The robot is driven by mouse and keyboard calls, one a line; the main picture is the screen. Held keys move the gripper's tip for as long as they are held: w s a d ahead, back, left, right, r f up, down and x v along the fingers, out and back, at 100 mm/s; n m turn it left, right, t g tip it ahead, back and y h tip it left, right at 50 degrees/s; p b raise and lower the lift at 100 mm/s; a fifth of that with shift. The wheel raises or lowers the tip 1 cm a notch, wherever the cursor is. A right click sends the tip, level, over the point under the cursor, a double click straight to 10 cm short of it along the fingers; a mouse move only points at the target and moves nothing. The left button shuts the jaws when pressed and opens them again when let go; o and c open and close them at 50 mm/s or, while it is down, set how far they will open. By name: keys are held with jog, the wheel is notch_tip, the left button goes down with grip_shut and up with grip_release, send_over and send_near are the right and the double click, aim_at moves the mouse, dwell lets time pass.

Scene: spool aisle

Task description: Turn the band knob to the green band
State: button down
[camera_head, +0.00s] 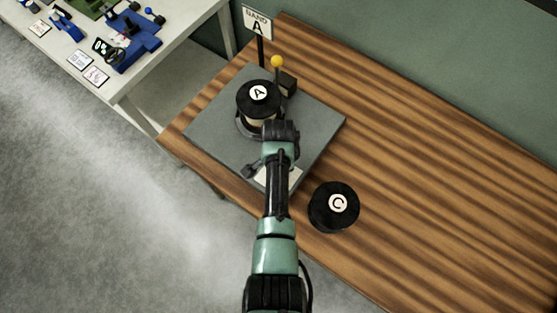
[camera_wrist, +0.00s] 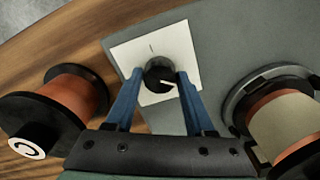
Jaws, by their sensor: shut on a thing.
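The black band knob (camera_wrist: 157,71) sits on a white square plate (camera_wrist: 184,46) in the wrist view. A white pointer line on it points right and slightly down. My gripper (camera_wrist: 160,77) has its two blue fingers on either side of the knob, shut on it. The plate has a short dark mark near its top edge. I see no green band; part of the plate is hidden by the fingers. In the head view the plate (camera_head: 287,178) shows only partly beside my arm, and the knob is hidden.
Spool A (camera_head: 258,92) stands on the grey base (camera_head: 215,117), with a yellow-topped lever (camera_head: 277,62) and a "BAND A" sign (camera_head: 257,22) behind. Spool C (camera_head: 325,208) stands on the wooden table (camera_head: 430,190), whose right part is clear. A white table (camera_head: 175,55) holds blue items.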

jog(key=shift+w, duration=0.1)
dwell(0.5)
jog(key=shift+c, duration=1.3)
grip_release()
notch_tip(320, 180, up, 13)
jog(key=shift+b, duration=0.4)
